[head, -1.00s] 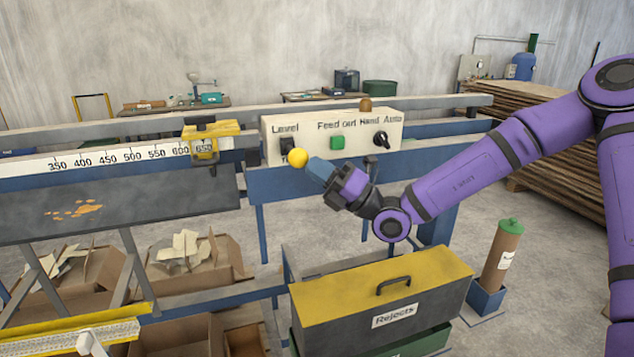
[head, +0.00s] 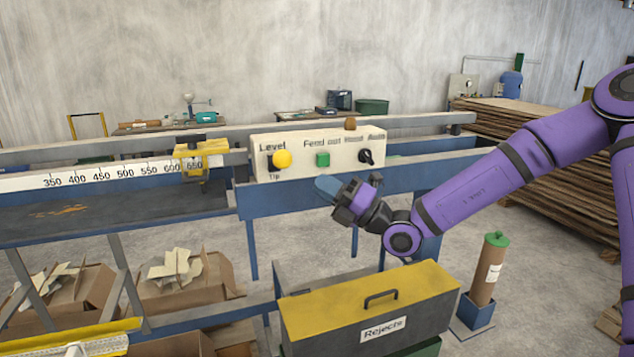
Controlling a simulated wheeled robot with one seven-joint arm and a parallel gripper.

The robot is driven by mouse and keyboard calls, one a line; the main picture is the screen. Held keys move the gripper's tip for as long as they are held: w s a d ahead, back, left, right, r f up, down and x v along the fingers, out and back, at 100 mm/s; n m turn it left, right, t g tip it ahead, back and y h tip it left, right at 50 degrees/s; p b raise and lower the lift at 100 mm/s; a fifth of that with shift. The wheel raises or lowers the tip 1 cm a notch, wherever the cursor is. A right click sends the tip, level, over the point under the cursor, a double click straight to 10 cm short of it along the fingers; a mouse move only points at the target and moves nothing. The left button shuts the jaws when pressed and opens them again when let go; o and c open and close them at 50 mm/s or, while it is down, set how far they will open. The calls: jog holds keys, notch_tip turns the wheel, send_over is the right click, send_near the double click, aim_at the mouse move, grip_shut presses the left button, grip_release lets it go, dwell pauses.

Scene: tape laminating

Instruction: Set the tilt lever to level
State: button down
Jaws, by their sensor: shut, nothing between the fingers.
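The tilt lever's yellow ball knob (head: 282,159) is on the cream control panel (head: 345,142), at its left end. It stands just under the word "Level" and above the word "Tip", covering most of its dark slot. My gripper (head: 327,186) is to the right of and lower than the knob, clear of it, in front of the panel's lower edge. Its blue fingers are shut and empty. The dark table bed (head: 120,218) at left looks nearly flat, with orange flakes (head: 62,210) on it.
A green button (head: 323,159) and a black Hand/Auto switch (head: 366,157) are right of the lever. A yellow-topped Rejects box (head: 345,300) stands below my gripper. A capped brown tube (head: 490,270) stands at right. Open floor lies behind.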

jog(key=r+v, duration=0.1)
jog(key=v, duration=0.7)
jog(key=shift+s+d, duration=0.35)
jog(key=shift+s, duration=0.05)
jog(key=shift+f, duration=0.15)
